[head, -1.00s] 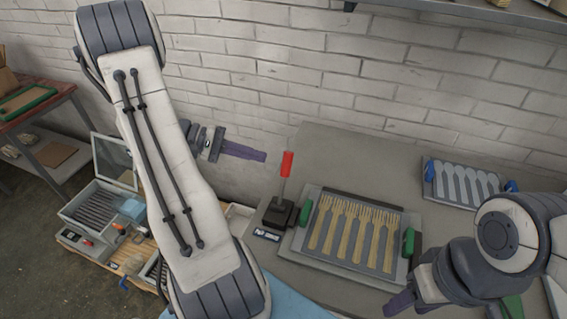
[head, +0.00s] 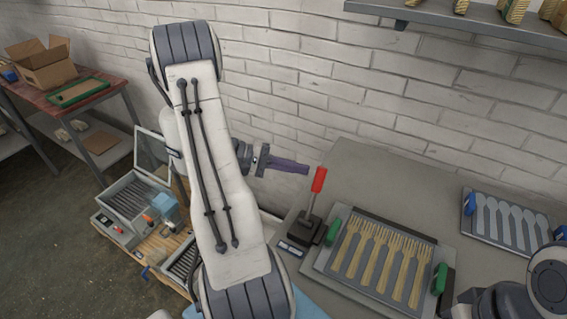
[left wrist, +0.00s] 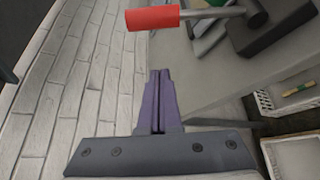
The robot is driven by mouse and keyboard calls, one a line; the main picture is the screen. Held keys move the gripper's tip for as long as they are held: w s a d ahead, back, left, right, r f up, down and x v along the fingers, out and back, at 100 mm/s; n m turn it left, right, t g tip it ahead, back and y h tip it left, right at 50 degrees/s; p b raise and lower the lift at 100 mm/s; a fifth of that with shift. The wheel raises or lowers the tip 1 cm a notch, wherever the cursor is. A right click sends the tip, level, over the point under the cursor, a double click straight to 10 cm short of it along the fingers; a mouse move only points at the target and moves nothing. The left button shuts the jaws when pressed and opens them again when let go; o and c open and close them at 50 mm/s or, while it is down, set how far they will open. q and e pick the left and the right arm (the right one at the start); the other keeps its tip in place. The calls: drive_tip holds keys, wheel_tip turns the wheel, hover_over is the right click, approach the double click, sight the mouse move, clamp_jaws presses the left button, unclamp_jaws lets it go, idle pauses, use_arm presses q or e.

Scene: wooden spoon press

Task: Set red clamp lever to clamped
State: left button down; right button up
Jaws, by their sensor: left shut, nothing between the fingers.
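The red clamp lever (head: 319,180) stands nearly upright, leaning slightly right, on a dark clamp block (head: 306,229) at the left of the fork press plate. Its red grip (left wrist: 153,18) shows at the top of the left wrist view, just past my fingertips. My left gripper (head: 307,170) has its purple fingers together and empty, pointing right at grip height, close to the grip's left side in the head view. Whether they touch cannot be told. The closed fingers also show in the left wrist view (left wrist: 159,72). My right gripper is at the lower right, mostly cut off.
A plate with wooden forks (head: 378,262) and green handles (head: 439,279) lies right of the lever. A mould with spoon shapes (head: 510,225) lies farther right. A brick wall (head: 350,110) rises behind the grey table, with a shelf (head: 460,16) above. Bare tabletop (head: 400,190) lies behind the plate.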

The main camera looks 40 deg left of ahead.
sight(315, 194)
use_arm(q)
drive_tip(key=shift+s+d+r+p, duration=0.15)
drive_tip(key=shift+d+p, duration=0.1)
drive_tip(key=shift+d, duration=0.5)
drive_tip(key=shift+s+d+r+p, duration=0.1)
drive_tip(key=shift+d+r+p, duration=0.15)
drive_tip(key=shift+d, duration=0.45)
drive_tip(key=shift+s+d+r+p, duration=0.1)
drive_tip(key=shift+d+p, duration=0.15)
drive_tip(key=shift+d, duration=0.5)
